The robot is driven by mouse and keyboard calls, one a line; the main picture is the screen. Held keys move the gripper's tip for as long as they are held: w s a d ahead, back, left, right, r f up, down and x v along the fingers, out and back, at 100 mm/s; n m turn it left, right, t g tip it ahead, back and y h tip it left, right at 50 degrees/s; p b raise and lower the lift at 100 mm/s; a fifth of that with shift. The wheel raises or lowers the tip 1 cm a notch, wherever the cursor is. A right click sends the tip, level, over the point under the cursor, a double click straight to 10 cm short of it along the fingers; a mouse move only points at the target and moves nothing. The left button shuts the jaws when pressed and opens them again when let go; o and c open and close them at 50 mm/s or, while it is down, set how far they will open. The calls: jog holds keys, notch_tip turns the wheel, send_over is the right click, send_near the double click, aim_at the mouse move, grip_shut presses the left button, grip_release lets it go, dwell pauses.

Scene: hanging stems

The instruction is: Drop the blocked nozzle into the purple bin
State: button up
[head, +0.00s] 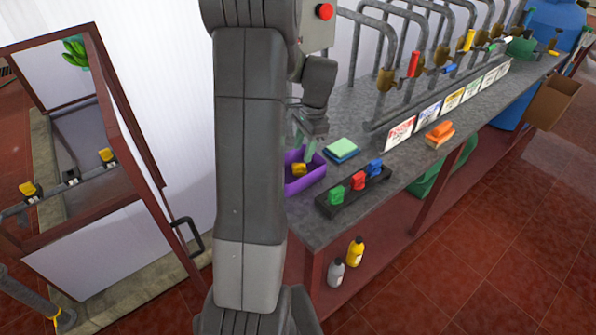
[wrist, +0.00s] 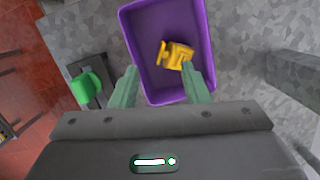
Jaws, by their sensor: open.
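The purple bin (head: 312,176) stands on the grey bench, partly hidden behind my arm in the head view. It also shows in the wrist view (wrist: 207,30). A yellow nozzle (wrist: 175,56) lies inside the bin, on its floor, and shows as a small yellow shape in the head view (head: 299,169). My gripper (wrist: 166,72) is open, its two green fingers apart above the near edge of the bin. Nothing is between the fingertips. In the head view my gripper (head: 303,142) is just over the bin.
A black holder (head: 348,204) with green, red and blue pieces stands beside the bin. Green and blue sponges (head: 341,150) lie behind it. Orange sponges (head: 439,132) sit farther right. Several bent pipes with taps line the bench back. A hinged frame (head: 130,150) stands at left.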

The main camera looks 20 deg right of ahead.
jog(key=v, duration=1)
jog(key=shift+b, duration=0.3)
jog(key=shift+a, duration=0.1)
jog(key=p+x, duration=0.1)
jog(key=x, duration=1.2)
jog(key=shift+r+p, duration=0.1)
jog(key=shift+p, duration=0.4)
jog(key=shift+a+p+v, duration=0.2)
jog(key=shift+p+v, duration=0.45)
jog(key=shift+v, duration=0.3)
jog(key=shift+a+p+v, duration=0.2)
jog(key=shift+p+v, duration=0.45)
jog(key=shift+v, duration=0.25)
jog(key=shift+r, duration=0.1)
jog(key=shift+d, duration=0.1)
